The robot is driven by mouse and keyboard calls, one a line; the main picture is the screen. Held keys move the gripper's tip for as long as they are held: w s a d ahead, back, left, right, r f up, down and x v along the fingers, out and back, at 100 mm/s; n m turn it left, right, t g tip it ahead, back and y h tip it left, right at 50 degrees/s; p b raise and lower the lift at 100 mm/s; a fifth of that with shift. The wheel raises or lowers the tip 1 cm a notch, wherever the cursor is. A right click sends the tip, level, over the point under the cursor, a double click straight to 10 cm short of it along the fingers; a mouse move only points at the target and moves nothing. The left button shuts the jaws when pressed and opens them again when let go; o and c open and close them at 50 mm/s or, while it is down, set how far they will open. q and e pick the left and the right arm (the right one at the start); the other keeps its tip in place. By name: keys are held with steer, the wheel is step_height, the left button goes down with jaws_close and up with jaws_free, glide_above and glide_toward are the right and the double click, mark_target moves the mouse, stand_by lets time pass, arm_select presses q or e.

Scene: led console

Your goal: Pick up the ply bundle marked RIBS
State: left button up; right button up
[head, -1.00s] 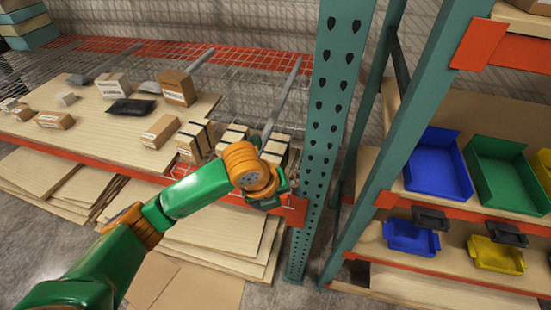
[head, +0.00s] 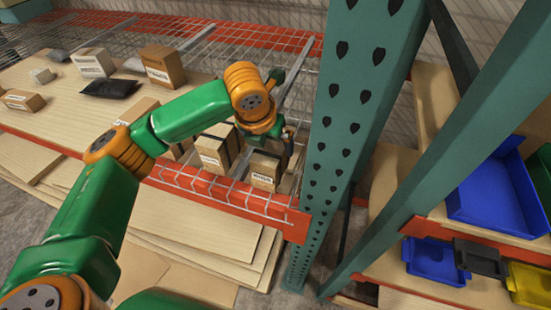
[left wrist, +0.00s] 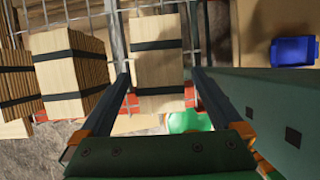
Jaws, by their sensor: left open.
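Several strapped ply bundles stand in a row on the wire shelf. The rightmost bundle (head: 264,171) has a white label on its front, too small to read surely. Another bundle (head: 213,150) stands to its left, also labelled. I cannot tell which is marked RIBS. My left gripper (head: 284,143) is open at the rightmost bundle. In the left wrist view that bundle (left wrist: 157,65), with two dark straps, lies between the two fingers (left wrist: 160,88), with gaps visible on both sides. A neighbouring bundle (left wrist: 72,75) is left of the left finger. My right gripper is not seen.
A green perforated upright (head: 345,130) stands close to the right of my left gripper. Boxes (head: 162,67) and a black pouch (head: 110,88) lie on the board at left. Blue bins (head: 497,190) sit on the right rack. An orange beam (head: 225,192) edges the shelf.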

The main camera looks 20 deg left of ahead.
arm_select(q)
steer(key=shift+f, duration=0.35)
steer(key=x, duration=0.2)
steer(key=p+x, duration=0.1)
steer(key=x, duration=0.3)
steer(key=shift+w+a, duration=0.15)
steer(key=shift+w, duration=0.15)
steer(key=shift+w+f, duration=0.1)
steer(key=shift+f, duration=0.15)
steer(key=shift+f+p, duration=0.2)
steer(key=shift+p, duration=0.3)
jaws_close()
